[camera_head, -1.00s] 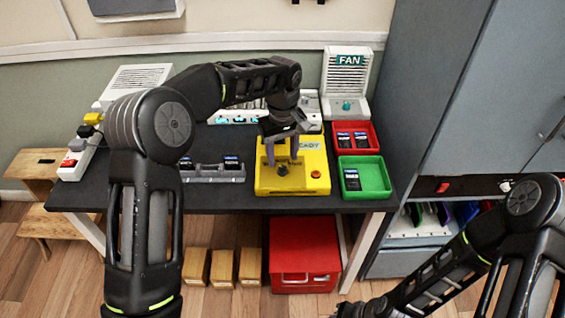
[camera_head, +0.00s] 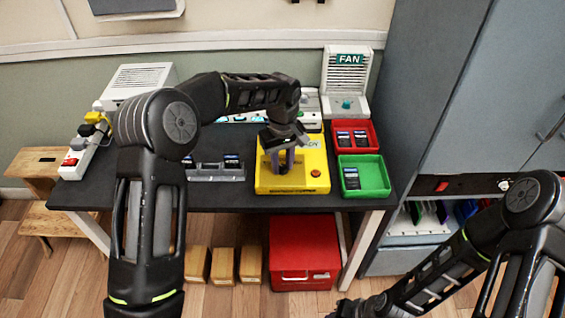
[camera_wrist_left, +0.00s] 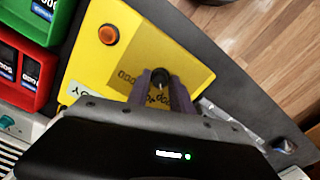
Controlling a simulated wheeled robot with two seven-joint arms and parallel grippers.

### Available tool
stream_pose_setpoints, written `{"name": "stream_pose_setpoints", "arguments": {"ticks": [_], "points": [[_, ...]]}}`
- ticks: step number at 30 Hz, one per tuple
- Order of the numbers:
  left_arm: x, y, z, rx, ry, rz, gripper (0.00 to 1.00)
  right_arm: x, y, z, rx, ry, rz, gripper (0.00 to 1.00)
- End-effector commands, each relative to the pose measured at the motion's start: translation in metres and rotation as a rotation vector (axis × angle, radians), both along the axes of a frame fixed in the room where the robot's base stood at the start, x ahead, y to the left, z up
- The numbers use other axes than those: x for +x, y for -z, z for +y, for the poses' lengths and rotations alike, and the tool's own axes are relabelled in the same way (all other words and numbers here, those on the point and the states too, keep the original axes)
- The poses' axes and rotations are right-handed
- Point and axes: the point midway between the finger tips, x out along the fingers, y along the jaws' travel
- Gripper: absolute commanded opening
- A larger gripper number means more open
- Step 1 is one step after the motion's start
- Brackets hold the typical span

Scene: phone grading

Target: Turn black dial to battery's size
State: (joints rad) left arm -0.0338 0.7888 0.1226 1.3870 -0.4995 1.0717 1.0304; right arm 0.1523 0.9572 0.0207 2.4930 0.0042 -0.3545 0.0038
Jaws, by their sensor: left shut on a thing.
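The yellow tester (camera_head: 315,181) stands at the front of the dark table, with an orange button at its right. Its black dial (camera_wrist_left: 160,76) shows between my left gripper's fingertips in the left wrist view. My left gripper (camera_head: 283,172) points down over the yellow tester and is shut on the dial; its fingers hide the dial in the head view. Batteries (camera_head: 232,160) stand in a grey holder (camera_head: 212,177) left of the tester. My right gripper (camera_head: 345,309) is at the bottom edge, away from the table; its fingers are too unclear to read.
A green tray (camera_head: 373,188) with one battery and a red tray (camera_head: 369,131) with two stand right of the tester. The fan unit (camera_head: 347,85) stands behind. A power strip (camera_head: 75,160) lies at the left. A red box (camera_head: 303,256) is below the table.

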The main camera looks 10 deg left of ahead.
Motion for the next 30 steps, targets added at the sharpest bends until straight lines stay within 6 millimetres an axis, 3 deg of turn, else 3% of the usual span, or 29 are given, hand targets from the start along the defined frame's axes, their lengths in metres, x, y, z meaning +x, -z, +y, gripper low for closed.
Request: {"name": "stream_pose_setpoints", "arguments": {"ticks": [6,20,30], "points": [[0.0001,-0.0003,0.0000,0.000,0.000,0.000,0.00,0.0000,-0.0001,0.0000,0.000,0.000,0.000,0.31],[0.0003,-0.0002,-0.0002,0.000,0.023,-0.001,0.00,0.0002,0.0013,0.0000,0.000,0.000,0.000,0.31],[0.0004,0.0004,0.0002,0.000,0.181,-0.001,0.00,0.0009,0.0074,0.0004,0.002,-0.001,-0.003,0.31]]}}
